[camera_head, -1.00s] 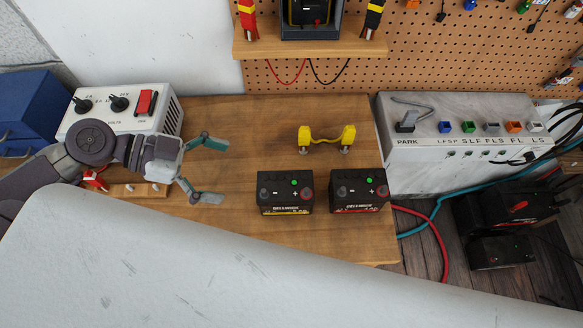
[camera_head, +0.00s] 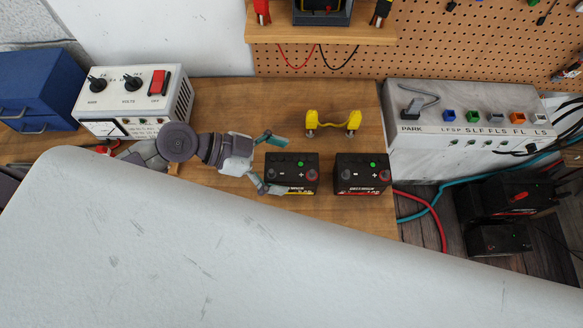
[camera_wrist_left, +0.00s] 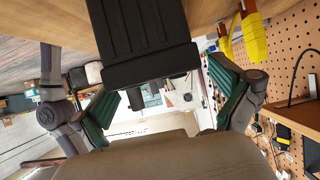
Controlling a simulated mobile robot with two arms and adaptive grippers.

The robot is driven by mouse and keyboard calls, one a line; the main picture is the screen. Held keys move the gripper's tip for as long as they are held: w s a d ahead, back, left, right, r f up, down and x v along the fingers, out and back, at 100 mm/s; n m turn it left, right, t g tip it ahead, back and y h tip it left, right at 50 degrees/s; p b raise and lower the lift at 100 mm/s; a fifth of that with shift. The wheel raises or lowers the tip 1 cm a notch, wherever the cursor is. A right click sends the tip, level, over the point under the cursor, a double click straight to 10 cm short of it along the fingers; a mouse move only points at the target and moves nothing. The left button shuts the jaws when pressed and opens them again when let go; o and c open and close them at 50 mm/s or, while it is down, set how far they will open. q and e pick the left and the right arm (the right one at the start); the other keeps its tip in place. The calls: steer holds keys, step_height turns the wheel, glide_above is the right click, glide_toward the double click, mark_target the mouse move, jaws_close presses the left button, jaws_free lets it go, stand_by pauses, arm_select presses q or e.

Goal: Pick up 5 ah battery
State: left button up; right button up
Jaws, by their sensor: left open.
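Two black batteries stand side by side on the wooden bench. The left battery (camera_head: 303,172) has a yellow strip on its front, and the right battery (camera_head: 362,174) has a red one. The ratings are too small to read. My left gripper (camera_head: 272,166) is open at the left end of the left battery, one finger at its back side and one at its front. In the left wrist view the ribbed black battery (camera_wrist_left: 146,40) lies between the open green-padded fingers, with gaps to both. Contact cannot be told. My right gripper is not in view.
A white power supply (camera_head: 135,98) stands at the left and a grey PARK-labelled test box (camera_head: 465,150) at the right. A shelf (camera_head: 320,34) overhangs the back. My pale body covers the front.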

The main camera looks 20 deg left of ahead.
arm_select(q)
steer(key=shift+x, duration=1.25)
steer(key=c, duration=1.8)
steer(key=shift+w+r, duration=0.1)
steer(key=shift+r, duration=0.15)
steer(key=shift+c, duration=0.3)
